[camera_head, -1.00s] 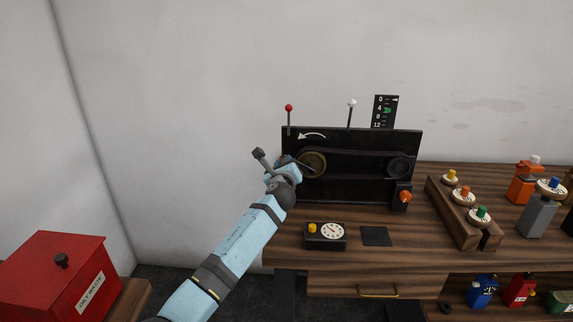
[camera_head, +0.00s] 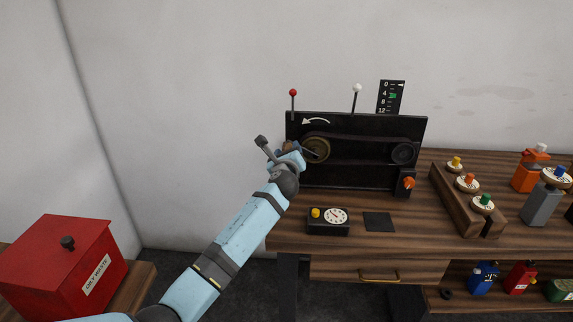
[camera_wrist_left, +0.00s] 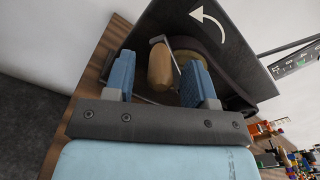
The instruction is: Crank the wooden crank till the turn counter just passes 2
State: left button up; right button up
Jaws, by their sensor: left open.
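A black belt machine (camera_head: 360,178) stands on the wooden bench, with a brass wheel (camera_head: 318,149) at its left. My left gripper (camera_head: 292,158) is at that wheel and hides most of the crank in the head view. In the left wrist view, the wooden crank handle (camera_wrist_left: 160,66) stands between the two blue finger pads (camera_wrist_left: 158,80). The jaws are open, with gaps visible beside the handle. A numbered scale (camera_head: 391,97) behind the machine has a white pointer near 0 and a green mark near 4. A white curved arrow (camera_head: 316,121) points left. My right gripper is out of view.
A dial box with a yellow button (camera_head: 328,221) and a dark pad (camera_head: 378,222) lie in front. An orange knob (camera_head: 409,184) is at the machine's right. A wooden rack (camera_head: 460,207) stands further right. A red bin (camera_head: 60,267) is at lower left.

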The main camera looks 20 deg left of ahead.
pick_arm(q)
jog(key=v, duration=1.2)
jog(key=shift+s, duration=0.25)
jog(key=shift+c, duration=0.5)
